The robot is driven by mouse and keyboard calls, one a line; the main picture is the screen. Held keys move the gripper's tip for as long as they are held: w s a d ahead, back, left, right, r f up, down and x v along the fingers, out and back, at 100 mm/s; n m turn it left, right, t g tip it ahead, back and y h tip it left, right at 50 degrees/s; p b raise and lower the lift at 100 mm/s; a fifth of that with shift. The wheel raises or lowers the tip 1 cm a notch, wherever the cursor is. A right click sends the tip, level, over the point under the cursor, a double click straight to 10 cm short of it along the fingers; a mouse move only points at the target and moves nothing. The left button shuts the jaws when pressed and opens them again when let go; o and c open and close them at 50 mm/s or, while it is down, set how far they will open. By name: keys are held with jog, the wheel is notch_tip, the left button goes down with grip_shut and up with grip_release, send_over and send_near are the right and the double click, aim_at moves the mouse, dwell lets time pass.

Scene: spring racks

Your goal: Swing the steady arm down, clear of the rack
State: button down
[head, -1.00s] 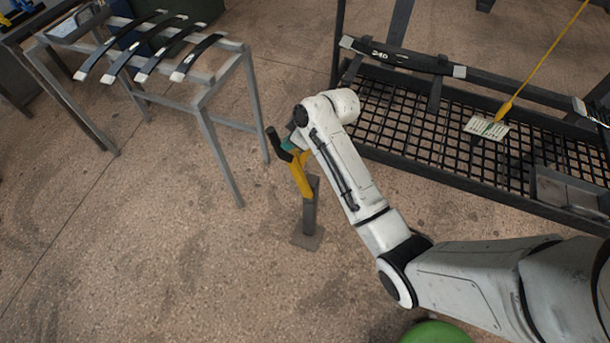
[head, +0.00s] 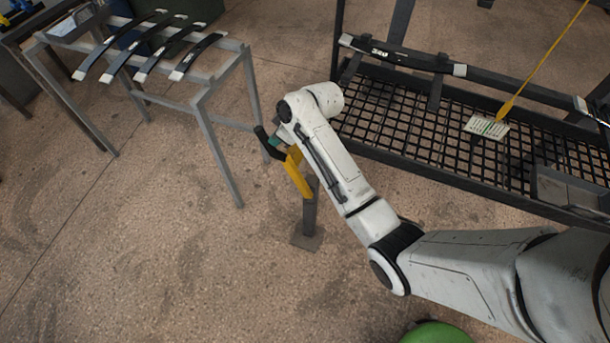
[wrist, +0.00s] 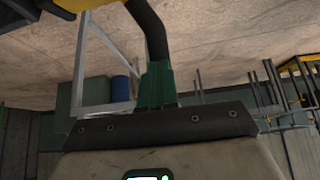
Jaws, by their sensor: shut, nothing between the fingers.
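The steady arm is a yellow bar (head: 297,174) with a black grip (head: 268,145), on a short grey post (head: 310,210) with a square floor plate. It leans up and left from the post, on the left of the rack and apart from it. The black grip hangs into the wrist view (wrist: 150,35), with a piece of yellow (wrist: 85,4) at the top left. My gripper (head: 276,141) is at the black grip, partly hidden by my wrist. Its green fingers (wrist: 157,78) are together against or just below the grip; exact contact is unclear.
The dark rack (head: 400,160) with a mesh shelf stands at right, bearing a long leaf spring (head: 400,58). A tag (head: 486,127) hangs on a yellow line above the mesh. A grey stand (head: 222,85) with several curved leaves is at left.

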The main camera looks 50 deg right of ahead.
jog(key=shift+w+a+b, duration=2.3)
jog(key=shift+w+b, duration=0.75)
jog(key=shift+w, duration=3.25)
jog(key=s+d+p, duration=0.2)
jog(key=s+p, duration=0.3)
jog(key=shift+s, duration=0.35)
jog(key=s+a+f+g, duration=0.1)
jog(key=s+a+f, duration=0.15)
jog(key=s, duration=0.25)
jog(key=s+a+f+g, duration=0.1)
jog(key=s+a+f, duration=0.15)
jog(key=s, duration=0.25)
jog(key=s+r+m+g+h, duration=0.2)
jog(key=s+m+g, duration=0.1)
jog(key=s, duration=2.7)
jog(key=shift+s+a+r+m+h, duration=0.25)
jog(key=shift+a+m+h, duration=0.1)
jog(key=shift+m, duration=0.35)
